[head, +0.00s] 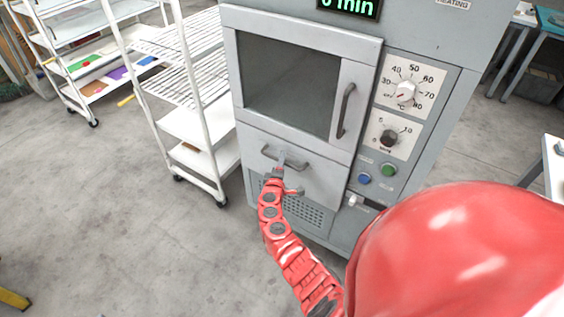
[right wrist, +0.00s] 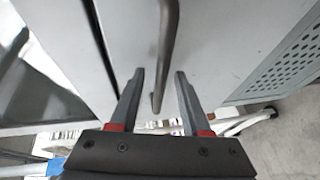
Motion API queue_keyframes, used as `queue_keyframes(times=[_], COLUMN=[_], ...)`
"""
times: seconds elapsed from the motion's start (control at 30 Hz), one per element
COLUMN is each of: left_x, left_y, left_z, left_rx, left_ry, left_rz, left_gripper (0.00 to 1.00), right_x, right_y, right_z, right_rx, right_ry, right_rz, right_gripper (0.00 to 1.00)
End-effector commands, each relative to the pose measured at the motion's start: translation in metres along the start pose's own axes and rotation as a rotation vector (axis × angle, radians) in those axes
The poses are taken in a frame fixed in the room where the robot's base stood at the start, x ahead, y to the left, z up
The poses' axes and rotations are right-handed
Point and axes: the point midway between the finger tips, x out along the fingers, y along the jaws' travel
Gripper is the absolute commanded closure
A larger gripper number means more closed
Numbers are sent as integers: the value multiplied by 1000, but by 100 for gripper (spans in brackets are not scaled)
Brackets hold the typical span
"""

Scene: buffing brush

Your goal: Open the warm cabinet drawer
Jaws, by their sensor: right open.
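The grey warm cabinet (head: 236,90) stands ahead in the head view, with a windowed door on top and a drawer (head: 318,186) below it. The drawer looks shut flush with the front. Its dark bar handle (head: 268,153) runs across the drawer front. My right gripper (head: 283,163) is at the handle. In the right wrist view the open fingers (right wrist: 157,95) are on either side of the handle bar (right wrist: 167,50), with gaps between bar and fingers. My left gripper is not in view.
The door has its own vertical handle (head: 346,110). Dials (head: 404,93) and green and blue buttons (head: 388,170) are to the right. A white wire rack (head: 205,124) stands close on the cabinet's left. The floor (head: 130,230) in front is clear.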

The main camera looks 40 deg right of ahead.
Motion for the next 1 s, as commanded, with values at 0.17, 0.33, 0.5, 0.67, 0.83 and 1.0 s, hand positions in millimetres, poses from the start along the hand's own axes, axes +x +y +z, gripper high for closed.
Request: queue_keyframes(times=[0.17, 0.33, 0.5, 0.67, 0.83, 1.0], left_x=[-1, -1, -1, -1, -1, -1], left_y=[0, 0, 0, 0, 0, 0], left_z=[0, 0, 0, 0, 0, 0], left_rx=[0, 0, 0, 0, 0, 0], left_ry=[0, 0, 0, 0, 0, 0], left_rz=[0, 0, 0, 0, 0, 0], left_gripper=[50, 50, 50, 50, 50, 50], right_x=[8, 9, 9, 9, 9, 9], right_y=[-1, -1, -1, -1, -1, -1], right_z=[1, 0, 0, 0, 0, 0], right_rx=[-1, -1, -1, -1, -1, -1], right_ry=[1, 2, 2, 1, 1, 1], right_rz=[-3, -2, -3, -3, -3, -3], right_gripper=[53, 53, 64, 92, 100, 100])
